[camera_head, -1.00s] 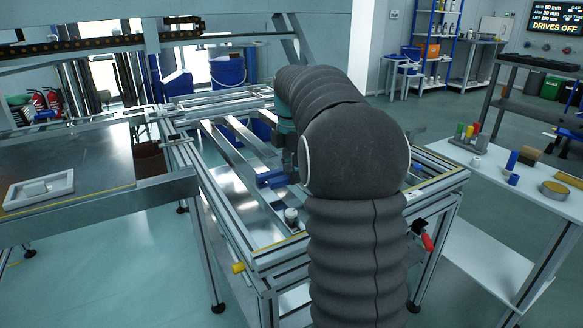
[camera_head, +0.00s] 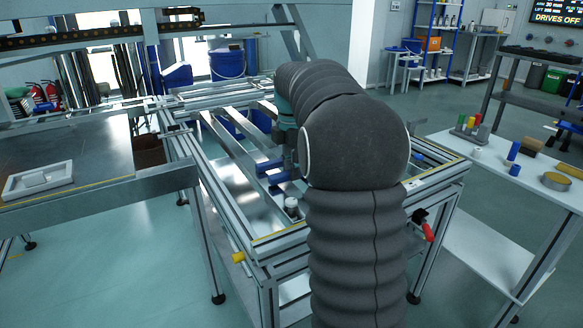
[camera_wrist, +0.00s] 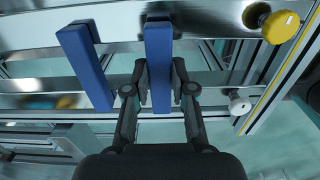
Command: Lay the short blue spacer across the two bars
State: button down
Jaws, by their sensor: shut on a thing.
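My gripper (camera_wrist: 160,72) is shut on a blue spacer (camera_wrist: 158,50), with one finger on each side of it. In the wrist view the held spacer runs crosswise over the far metal bar (camera_wrist: 215,22) and the near metal bar (camera_wrist: 206,84). I cannot tell whether it touches them. A second blue spacer (camera_wrist: 84,62) lies to its left, slightly slanted, also reaching from one bar to the other. In the head view blue pieces (camera_head: 268,166) show left of my gripper, which is mostly hidden behind my arm. I cannot tell which spacer is shorter.
A yellow knob (camera_wrist: 279,27) and a white knob (camera_wrist: 239,104) stand right of the held spacer. The aluminium frame (camera_head: 250,243) surrounds the bars. A side table (camera_head: 483,172) with blue cylinders stands at the right, a work surface with a white tray (camera_head: 38,180) at the left.

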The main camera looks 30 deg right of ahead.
jog(key=shift+f, duration=0.3)
jog(key=c, duration=0.9)
grip_release()
jog(key=shift+r, duration=0.1)
notch_tip(320, 180, up, 11)
jog(key=s+a+r+m+t, duration=0.1)
jog(key=s+a+m, duration=0.3)
jog(key=s+a, duration=0.2)
jog(key=s+a+f+m+t, duration=0.1)
jog(key=s+a+f+m, duration=0.3)
jog(key=s, duration=0.3)
jog(key=s+a+f+m+t, duration=0.2)
jog(key=s+a+f+m, duration=0.1)
jog(key=s+f+m, duration=0.2)
jog(key=s+a+f+m+t, duration=0.1)
jog(key=s+a+f+m, duration=0.3)
jog(key=s, duration=0.6)
notch_tip(320, 180, down, 2)
jog(key=shift+a+f+m+t, duration=0.1)
jog(key=shift+a+m+t, duration=0.25)
jog(key=shift+m, duration=0.35)
